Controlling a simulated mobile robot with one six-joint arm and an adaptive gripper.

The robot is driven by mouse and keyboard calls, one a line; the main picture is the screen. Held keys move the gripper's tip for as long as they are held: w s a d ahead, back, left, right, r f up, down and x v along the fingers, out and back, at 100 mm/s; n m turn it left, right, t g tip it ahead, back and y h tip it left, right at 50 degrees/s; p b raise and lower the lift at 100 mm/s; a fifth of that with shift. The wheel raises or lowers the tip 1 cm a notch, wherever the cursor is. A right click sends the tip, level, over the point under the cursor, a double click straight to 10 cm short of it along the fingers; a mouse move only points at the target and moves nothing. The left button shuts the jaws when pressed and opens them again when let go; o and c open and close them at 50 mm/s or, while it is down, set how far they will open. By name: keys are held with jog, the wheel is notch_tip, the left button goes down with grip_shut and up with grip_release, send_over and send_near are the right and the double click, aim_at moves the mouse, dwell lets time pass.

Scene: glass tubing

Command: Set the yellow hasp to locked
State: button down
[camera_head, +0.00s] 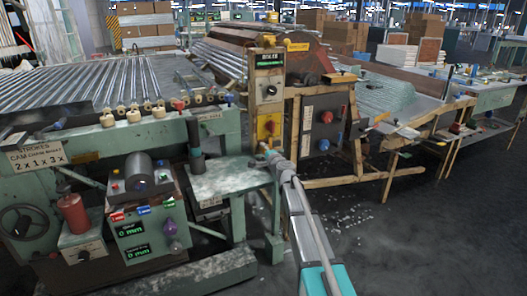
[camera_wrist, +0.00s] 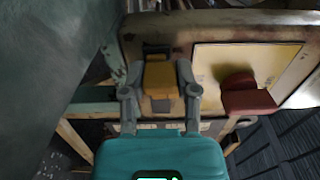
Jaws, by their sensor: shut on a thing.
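The yellow hasp (camera_wrist: 160,76) is a small yellow block on the face of a tan control post (camera_head: 267,80). My gripper (camera_wrist: 160,88) is shut on it, with one grey finger on each side. A dark fitting (camera_wrist: 156,50) sits just beyond the hasp in the wrist view. In the head view my gripper (camera_head: 266,149) reaches the lower part of the post, and the hasp is too small there to make out clearly. Whether the hasp is locked cannot be told.
A red knob (camera_wrist: 246,97) on a yellow plate (camera_wrist: 235,62) is close to the right of my gripper; the plate also shows in the head view (camera_head: 268,127). A grey box (camera_head: 321,122) with red and blue knobs stands right of the post. Green machinery (camera_head: 220,178) is on the left.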

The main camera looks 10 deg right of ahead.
jog(key=shift+d, duration=0.1)
jog(key=shift+w+d, duration=0.25)
jog(key=shift+d, duration=0.4)
jog(key=shift+w+d, duration=0.2)
jog(key=shift+d, duration=0.4)
jog(key=shift+c, duration=1.8)
grip_release()
jog(key=v, duration=1.2)
